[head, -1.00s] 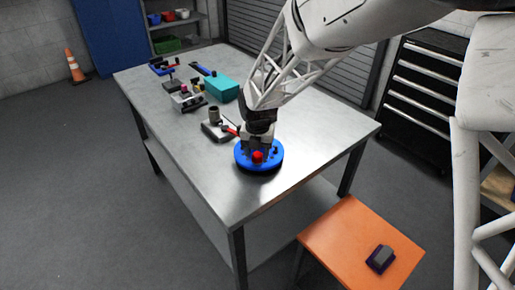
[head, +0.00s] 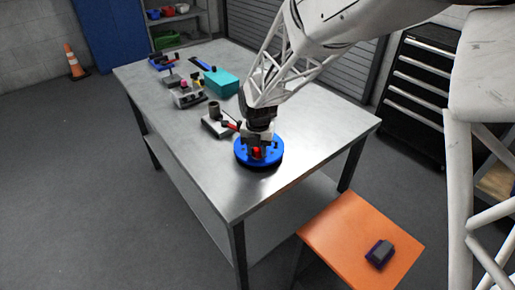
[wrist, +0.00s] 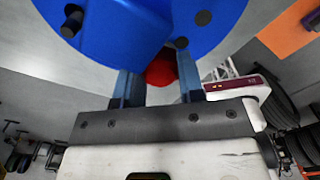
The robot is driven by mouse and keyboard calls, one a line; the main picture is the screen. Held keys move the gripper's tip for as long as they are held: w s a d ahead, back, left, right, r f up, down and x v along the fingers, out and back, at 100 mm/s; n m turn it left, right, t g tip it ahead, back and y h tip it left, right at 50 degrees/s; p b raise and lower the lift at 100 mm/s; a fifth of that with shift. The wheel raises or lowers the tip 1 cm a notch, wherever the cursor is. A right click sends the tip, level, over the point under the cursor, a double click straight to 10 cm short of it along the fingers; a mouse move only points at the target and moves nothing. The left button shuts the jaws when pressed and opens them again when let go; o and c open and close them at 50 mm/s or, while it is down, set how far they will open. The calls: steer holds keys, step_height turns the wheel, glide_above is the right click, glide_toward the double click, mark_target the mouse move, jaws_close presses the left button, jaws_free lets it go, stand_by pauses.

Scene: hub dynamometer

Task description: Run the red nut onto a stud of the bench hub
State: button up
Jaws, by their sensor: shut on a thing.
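The bench hub (head: 272,161) is a blue disc with dark studs on the metal table, near its front right corner. It fills the top of the wrist view (wrist: 215,20), where several dark studs show. The red nut (head: 257,153) is at the hub's face, partly hidden by my gripper. My gripper (head: 257,150) reaches down from above and is shut on the red nut. In the wrist view the nut (wrist: 161,70) shows between the two fingers. I cannot tell whether the nut is on a stud.
A grey block with a cylinder (head: 215,120) and a red-handled tool stand just behind the hub. A teal box (head: 222,82) and other fixtures are farther back. An orange stool (head: 345,235) with a small dark block is at front right. The table front left is clear.

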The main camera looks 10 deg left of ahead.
steer(key=m, duration=1)
steer(key=shift+m, duration=0.9)
jaws_close()
steer(key=o, duration=0.8)
jaws_free()
steer(key=shift+d, duration=0.1)
steer(key=shift+o, duration=0.2)
